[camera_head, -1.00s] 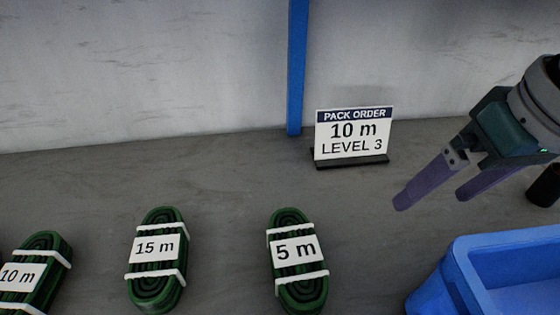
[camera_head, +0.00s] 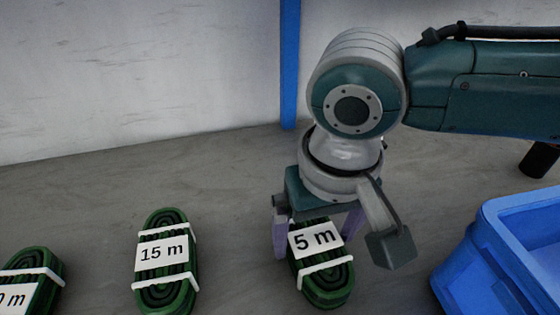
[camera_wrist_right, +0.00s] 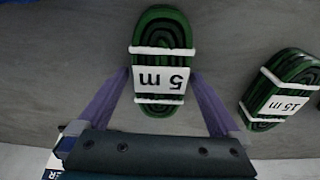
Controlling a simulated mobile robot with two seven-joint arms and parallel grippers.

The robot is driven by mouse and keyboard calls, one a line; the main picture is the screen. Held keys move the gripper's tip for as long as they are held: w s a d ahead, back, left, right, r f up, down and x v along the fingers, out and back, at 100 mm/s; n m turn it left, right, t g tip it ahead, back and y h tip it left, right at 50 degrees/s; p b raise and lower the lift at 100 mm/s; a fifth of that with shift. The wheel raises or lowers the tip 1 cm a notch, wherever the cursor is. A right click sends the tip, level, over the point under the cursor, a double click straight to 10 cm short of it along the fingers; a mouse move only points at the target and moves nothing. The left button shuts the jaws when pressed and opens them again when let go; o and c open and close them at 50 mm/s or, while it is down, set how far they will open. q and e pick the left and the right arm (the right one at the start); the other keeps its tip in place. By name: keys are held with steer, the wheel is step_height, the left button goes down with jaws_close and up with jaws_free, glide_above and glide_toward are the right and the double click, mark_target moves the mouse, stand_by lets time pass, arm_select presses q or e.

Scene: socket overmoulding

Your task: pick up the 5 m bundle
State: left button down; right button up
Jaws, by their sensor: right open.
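The 5 m bundle (camera_head: 324,278) is a green and black coil with two white bands and a white label, lying on the grey table. My right gripper (camera_head: 314,240) is over it, its purple fingers open on either side of the bundle. In the right wrist view the bundle (camera_wrist_right: 162,38) extends out beyond the open fingertips of the right gripper (camera_wrist_right: 160,75), with its labelled part between the fingers. Whether the fingers touch it cannot be told. The far end of the bundle is hidden by the gripper in the head view. My left gripper is not in view.
The 15 m bundle (camera_head: 163,275) lies left of the 5 m one, and the 10 m bundle (camera_head: 30,280) is cut off at the left edge. A blue crate (camera_head: 462,275) stands at the right. A black object (camera_head: 538,160) is behind it.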

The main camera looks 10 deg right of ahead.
steer(key=shift+f, duration=0.8)
steer(key=shift+r, duration=0.1)
steer(key=c, duration=1.2)
steer(key=shift+w+r, duration=0.1)
steer(key=shift+c, duration=0.2)
